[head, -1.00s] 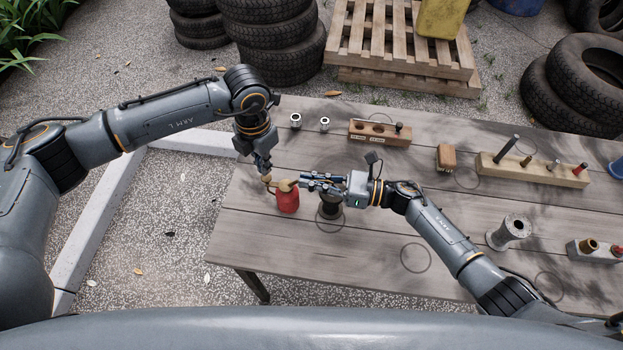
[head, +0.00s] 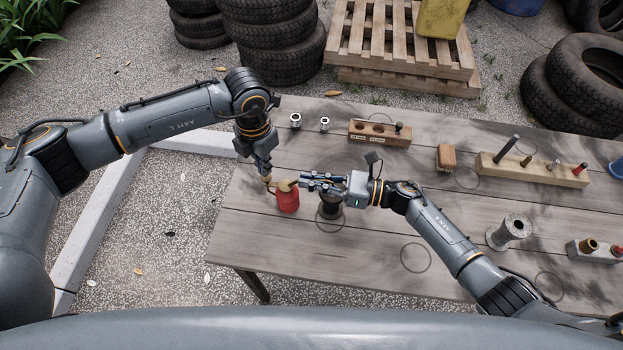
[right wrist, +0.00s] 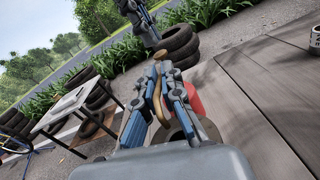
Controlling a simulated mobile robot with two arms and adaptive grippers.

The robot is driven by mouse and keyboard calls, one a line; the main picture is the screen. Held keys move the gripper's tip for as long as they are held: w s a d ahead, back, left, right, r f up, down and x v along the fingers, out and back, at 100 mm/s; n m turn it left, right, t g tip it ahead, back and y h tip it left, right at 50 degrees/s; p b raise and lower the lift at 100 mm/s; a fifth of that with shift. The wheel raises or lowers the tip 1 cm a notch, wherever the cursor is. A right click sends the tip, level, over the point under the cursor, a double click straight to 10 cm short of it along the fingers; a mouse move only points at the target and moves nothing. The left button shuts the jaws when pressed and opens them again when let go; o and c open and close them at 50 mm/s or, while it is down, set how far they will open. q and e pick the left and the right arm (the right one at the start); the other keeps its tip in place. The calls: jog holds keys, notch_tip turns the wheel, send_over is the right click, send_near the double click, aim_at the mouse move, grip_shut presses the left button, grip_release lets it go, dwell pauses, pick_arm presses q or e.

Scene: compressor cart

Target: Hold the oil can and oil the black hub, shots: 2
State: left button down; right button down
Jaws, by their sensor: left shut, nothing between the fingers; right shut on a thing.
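The red oil can (head: 288,201) with its tan top stands upright at the left end of the table in the head view. Its red body also shows partly behind my fingers in the right wrist view (right wrist: 195,98). My right gripper (head: 303,182) is shut on the can's tan upper part, a curved piece (right wrist: 159,92) between the blue fingers. My left gripper (head: 266,179) is shut and empty, pointing down at the can's top; whether it touches cannot be told. The black hub (head: 330,209) stands just right of the can, partly hidden under my right gripper.
Two small metal cups (head: 295,120) and a wooden block with holes (head: 365,133) stand behind. The front middle of the wooden table (head: 375,262) is clear.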

pick_arm(q)
jog(key=shift+f, duration=0.2)
dwell(0.4)
jog(key=shift+f, duration=1.35)
jog(key=shift+r, duration=1.55)
jog(key=shift+f, duration=0.1)
jog(key=shift+f, duration=1.5)
jog(key=shift+r, duration=1.6)
